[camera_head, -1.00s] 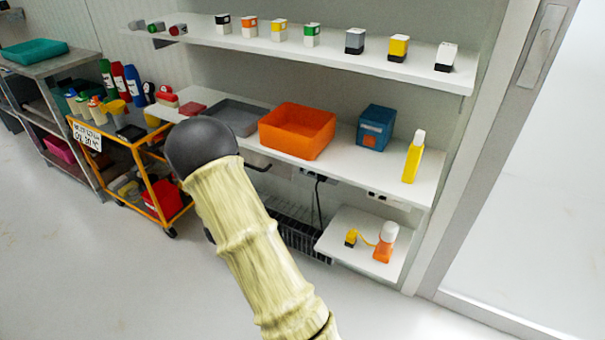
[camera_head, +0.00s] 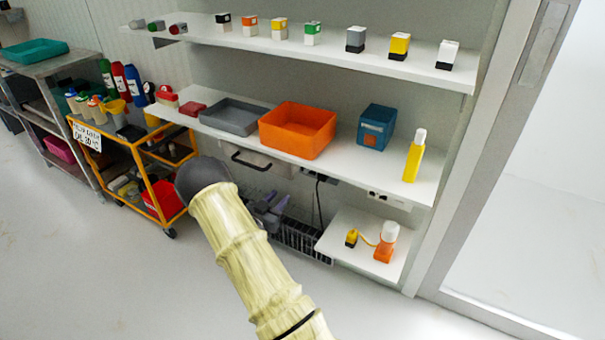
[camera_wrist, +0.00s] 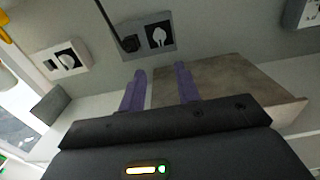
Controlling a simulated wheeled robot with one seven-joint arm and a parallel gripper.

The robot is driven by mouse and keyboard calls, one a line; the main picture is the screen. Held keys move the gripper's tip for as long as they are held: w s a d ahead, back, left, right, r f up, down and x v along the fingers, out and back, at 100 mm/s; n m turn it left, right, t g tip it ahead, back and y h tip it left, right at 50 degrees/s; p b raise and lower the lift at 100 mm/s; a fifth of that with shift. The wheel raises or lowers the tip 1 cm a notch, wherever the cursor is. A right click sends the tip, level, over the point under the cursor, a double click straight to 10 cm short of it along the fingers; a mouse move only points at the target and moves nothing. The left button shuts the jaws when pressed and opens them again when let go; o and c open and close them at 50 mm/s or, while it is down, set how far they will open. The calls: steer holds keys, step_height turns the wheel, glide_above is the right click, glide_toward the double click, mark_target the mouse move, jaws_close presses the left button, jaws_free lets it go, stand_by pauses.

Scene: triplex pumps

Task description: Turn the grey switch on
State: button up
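My gripper (camera_head: 270,208) is below the middle shelf, partly hidden by my arm in the head view. In the wrist view its two purple fingers (camera_wrist: 160,84) are apart with nothing seen between them. A grey wall plate (camera_wrist: 148,52) beyond the fingertips carries a black plug and a black square with a pale symbol; it may be the grey switch, but I cannot tell its on or off state. A white plate (camera_wrist: 62,60) with a similar black symbol is to its left. The fingertips look apart from both plates.
The middle shelf (camera_head: 345,168) above my gripper holds an orange bin (camera_head: 298,130), a grey tray (camera_head: 233,116) and a blue box (camera_head: 377,127). A lower shelf (camera_head: 345,240) stands to the right. A brownish block (camera_wrist: 215,85) is close to the right finger. An orange cart (camera_head: 150,180) is to the left.

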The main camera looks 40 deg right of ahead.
steer(key=b+x, duration=0.4)
steer(key=x, duration=1.1)
steer(key=shift+d, duration=0.35)
steer(key=shift+w, duration=0.1)
jaws_close()
